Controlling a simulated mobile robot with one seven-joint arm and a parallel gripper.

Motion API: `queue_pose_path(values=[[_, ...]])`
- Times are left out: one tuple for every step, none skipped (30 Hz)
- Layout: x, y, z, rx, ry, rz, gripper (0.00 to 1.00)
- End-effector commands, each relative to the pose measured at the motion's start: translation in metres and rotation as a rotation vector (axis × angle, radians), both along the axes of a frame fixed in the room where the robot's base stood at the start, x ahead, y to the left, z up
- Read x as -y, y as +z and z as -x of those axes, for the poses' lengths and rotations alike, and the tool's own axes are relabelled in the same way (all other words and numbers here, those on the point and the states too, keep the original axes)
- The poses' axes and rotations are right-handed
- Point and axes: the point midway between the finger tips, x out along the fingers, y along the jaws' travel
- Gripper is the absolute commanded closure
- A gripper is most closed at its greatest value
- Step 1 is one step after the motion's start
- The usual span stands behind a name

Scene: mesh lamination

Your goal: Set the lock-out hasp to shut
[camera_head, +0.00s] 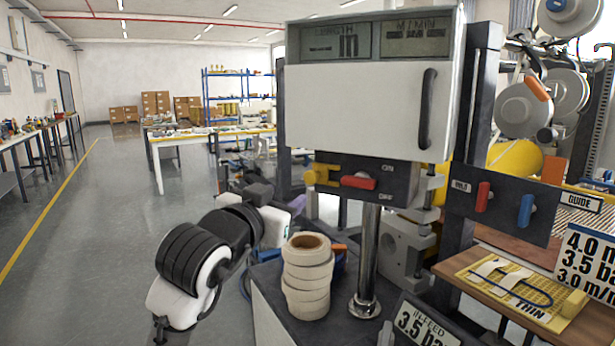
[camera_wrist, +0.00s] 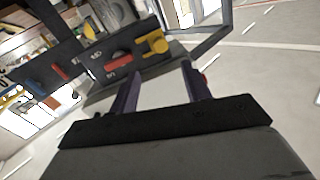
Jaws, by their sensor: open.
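The yellow lock-out hasp (camera_head: 319,177) sits at the left end of a dark switch panel (camera_head: 394,177) under the white cabinet. A red switch handle (camera_head: 358,182) lies roughly level beside it, between ON and OFF marks. In the wrist view the yellow hasp (camera_wrist: 154,43) and red handle (camera_wrist: 118,61) show beyond my fingertips. My gripper (camera_wrist: 160,70) is open and empty, apart from the hasp. In the head view my gripper (camera_head: 274,197) is left of and a little below the panel. I cannot tell whether the hasp is open or shut.
A stack of cream rolls (camera_head: 307,277) stands below the panel, beside a chrome post (camera_head: 368,262). A second panel with red and blue levers (camera_head: 503,203) is at right. The white cabinet (camera_head: 362,108) overhangs the switch panel. Open floor (camera_head: 120,215) lies at left.

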Motion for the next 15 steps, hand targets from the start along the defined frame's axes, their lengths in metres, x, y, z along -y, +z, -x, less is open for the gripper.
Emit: queue_pose_path(values=[[0.004, 0.002, -0.009, -0.003, -0.002, 0.000, 0.52], [0.006, 0.003, -0.015, -0.003, -0.003, 0.001, 0.52], [0.009, 0.003, -0.023, -0.003, -0.002, 0.001, 0.52], [0.011, 0.003, -0.030, -0.003, -0.002, 0.001, 0.52], [0.014, 0.003, -0.036, -0.002, -0.002, 0.001, 0.52], [0.016, 0.004, -0.044, -0.002, 0.000, 0.002, 0.52], [0.019, 0.004, -0.050, -0.002, -0.001, 0.001, 0.52], [0.021, 0.003, -0.056, -0.002, -0.002, 0.001, 0.52], [0.023, 0.003, -0.064, 0.000, 0.000, 0.001, 0.52], [0.025, 0.003, -0.070, -0.001, -0.001, 0.002, 0.52], [0.027, 0.003, -0.075, -0.001, 0.000, 0.002, 0.52], [0.029, 0.003, -0.082, 0.000, 0.001, 0.001, 0.52], [0.031, 0.003, -0.086, 0.001, 0.001, 0.001, 0.52], [0.033, 0.003, -0.090, 0.001, 0.000, 0.001, 0.52], [0.035, 0.003, -0.095, 0.001, 0.000, 0.001, 0.52]])
